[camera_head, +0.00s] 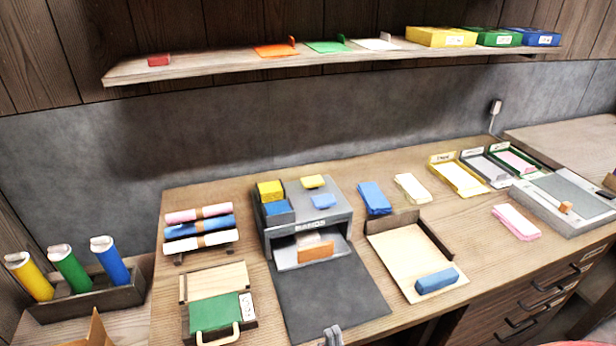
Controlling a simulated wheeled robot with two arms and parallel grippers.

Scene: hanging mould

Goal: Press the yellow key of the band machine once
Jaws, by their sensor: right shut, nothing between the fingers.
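The band machine (340,219) is a dark grey box on the desk, with a lettered front and an open slot below. Its yellow key (312,181) is a flat pad at the back of its top. A blue key (323,201) lies nearer the front. An orange-brown piece (315,251) sits in the slot. My right gripper (333,335) shows only its fingertips at the bottom edge, by the front of the dark mat. It is shut and empty, well apart from the machine and the yellow key. My left gripper is not in view.
A dark mat (325,298) lies before the machine. Yellow and blue blocks (270,189) fill bins on its left. Rolls (200,226) stand left; a blue bundle (375,198) and a wooden tray (397,258) are right. A shelf (210,68) hangs above on the wall.

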